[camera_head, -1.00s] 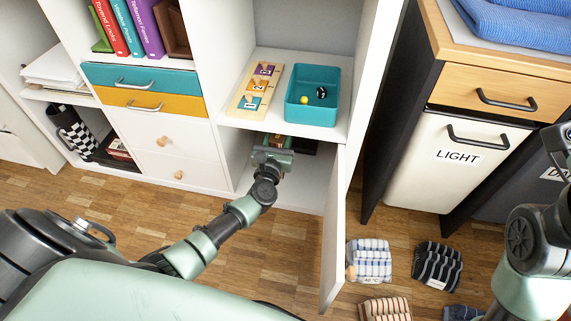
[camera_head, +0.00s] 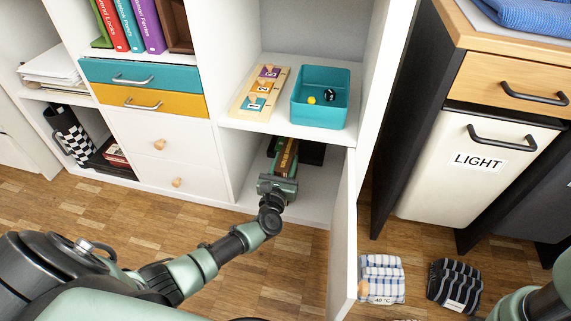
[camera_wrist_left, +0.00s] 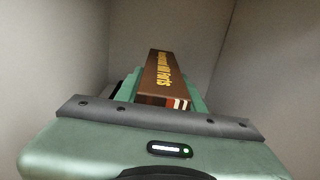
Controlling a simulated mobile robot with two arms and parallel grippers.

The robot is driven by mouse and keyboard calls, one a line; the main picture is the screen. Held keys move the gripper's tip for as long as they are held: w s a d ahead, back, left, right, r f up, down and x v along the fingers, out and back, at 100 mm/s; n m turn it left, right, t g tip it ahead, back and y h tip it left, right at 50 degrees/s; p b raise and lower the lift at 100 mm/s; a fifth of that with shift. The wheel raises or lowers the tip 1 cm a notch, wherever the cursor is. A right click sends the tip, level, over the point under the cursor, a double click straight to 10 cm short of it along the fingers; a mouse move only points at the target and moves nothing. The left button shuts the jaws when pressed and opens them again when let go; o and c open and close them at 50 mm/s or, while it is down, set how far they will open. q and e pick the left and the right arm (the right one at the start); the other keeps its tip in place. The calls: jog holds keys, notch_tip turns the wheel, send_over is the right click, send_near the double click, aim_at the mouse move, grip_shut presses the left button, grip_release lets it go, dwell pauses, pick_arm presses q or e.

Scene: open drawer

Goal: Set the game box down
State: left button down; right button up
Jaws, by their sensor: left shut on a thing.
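The game box (camera_head: 288,157) is brown with yellow lettering. It is inside the lower open compartment of the white cabinet, under the shelf (camera_head: 246,122). My left gripper (camera_head: 283,162) reaches into this compartment and is shut on the game box. In the left wrist view the box (camera_wrist_left: 160,76) points away from me between the green fingers, its narrow lettered face up. I cannot tell whether its underside touches the compartment floor (camera_head: 304,203). My right gripper is out of view; only part of my right arm shows at the lower right.
A dark object (camera_head: 313,152) stands right of the box in the compartment. The open cabinet door (camera_head: 343,245) borders the right side. A teal bin (camera_head: 318,112) and a wooden puzzle board (camera_head: 258,92) stand on the shelf above.

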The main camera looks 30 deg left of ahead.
pick_arm(q)
jog(key=shift+r, duration=0.1)
jog(key=c, duration=1.3)
grip_release()
jog(key=shift+f, duration=0.3)
jog(key=o, duration=0.4)
jog(key=shift+r, duration=0.15)
